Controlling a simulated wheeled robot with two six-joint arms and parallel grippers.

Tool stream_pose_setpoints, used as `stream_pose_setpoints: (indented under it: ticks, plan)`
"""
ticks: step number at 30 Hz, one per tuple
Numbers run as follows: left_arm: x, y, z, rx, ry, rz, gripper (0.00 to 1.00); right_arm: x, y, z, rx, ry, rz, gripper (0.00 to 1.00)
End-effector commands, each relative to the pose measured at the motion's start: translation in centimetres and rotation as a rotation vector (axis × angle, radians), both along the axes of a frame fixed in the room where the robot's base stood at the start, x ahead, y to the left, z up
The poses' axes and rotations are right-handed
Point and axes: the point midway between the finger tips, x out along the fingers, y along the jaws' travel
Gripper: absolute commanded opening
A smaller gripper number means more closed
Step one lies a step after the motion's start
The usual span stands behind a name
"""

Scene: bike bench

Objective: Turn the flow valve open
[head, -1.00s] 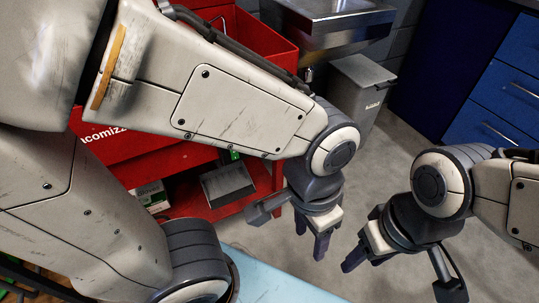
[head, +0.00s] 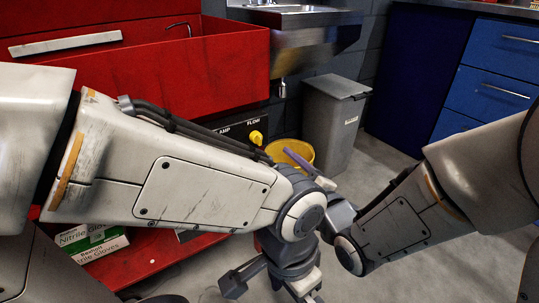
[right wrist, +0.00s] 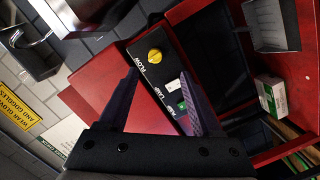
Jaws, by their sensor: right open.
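The flow valve is a yellow knob (head: 257,137) at the right end of a black panel on the red bench. It also shows in the right wrist view (right wrist: 156,56), beside the word FLOW. Whether it is turned open I cannot tell. My right gripper (right wrist: 158,74) is open and empty, its purple fingers pointing towards the panel with the knob just beyond and between their tips. In the head view my right gripper (head: 297,160) is just right of the knob, partly hidden by my left arm. My left gripper (head: 292,287) hangs low at the bottom edge, its fingertips unclear.
The black panel (right wrist: 215,55) also has a white switch (right wrist: 172,86) and a green switch (right wrist: 182,105). A yellow bucket (head: 303,150) and a grey bin (head: 335,120) stand right of the bench. A glove box (head: 88,243) lies on the lower shelf.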

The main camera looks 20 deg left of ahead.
Motion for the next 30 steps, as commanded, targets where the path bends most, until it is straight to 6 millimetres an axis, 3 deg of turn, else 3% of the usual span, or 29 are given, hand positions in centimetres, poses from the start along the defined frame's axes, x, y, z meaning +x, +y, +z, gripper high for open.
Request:
stream_pose_setpoints:
  ticks: [1,8,21,30]
  plan:
    - [0.0,0.0,-0.8,0.000,0.000,0.000,1.00,0.0,0.1,-0.5,0.008,-0.035,0.008,0.66]
    - [0.0,0.0,-1.4,-0.001,-0.001,0.000,1.00,0.8,1.3,0.2,0.027,-0.097,0.019,0.66]
    - [0.0,0.0,-3.7,-0.001,-0.001,0.000,1.00,6.1,6.8,0.0,0.027,-0.092,0.019,0.66]
    - [0.0,0.0,-4.1,-0.001,-0.001,0.000,1.00,7.2,8.0,0.3,0.027,-0.092,0.019,0.66]
